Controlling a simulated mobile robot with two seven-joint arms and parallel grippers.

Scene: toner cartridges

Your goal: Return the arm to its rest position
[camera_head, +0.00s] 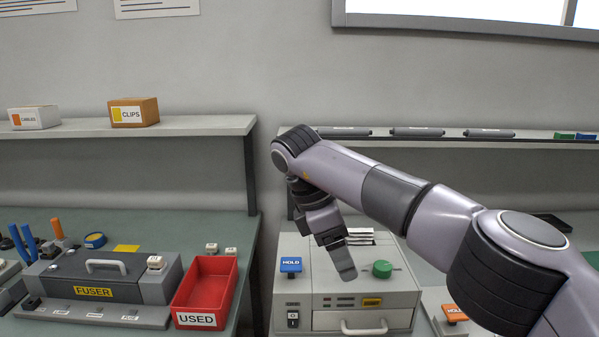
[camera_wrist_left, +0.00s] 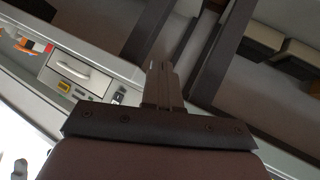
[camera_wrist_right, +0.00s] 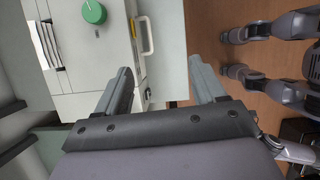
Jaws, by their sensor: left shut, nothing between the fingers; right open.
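My right arm (camera_head: 400,200) reaches in from the right in the head view, bent at a raised elbow. Its gripper (camera_head: 342,262) points down in front of the beige machine (camera_head: 300,312). In the right wrist view the gripper (camera_wrist_right: 165,85) is open and empty, its fingers apart beside the machine's front (camera_wrist_right: 95,104). My left gripper (camera_wrist_left: 163,75) shows only in the left wrist view. It is shut with nothing between its fingers, and the machine's drawer front (camera_wrist_left: 82,72) lies beyond it.
The red USED bin (camera_head: 206,295) and the FUSER unit (camera_head: 100,275) stand on the left bench. The blue HOLD block (camera_head: 291,265) and green knob (camera_head: 382,269) are on the machine. Several dark cartridges (camera_head: 417,132) lie on the right shelf. Boxes of clips (camera_head: 134,112) and cables (camera_head: 35,118) sit on the left shelf.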

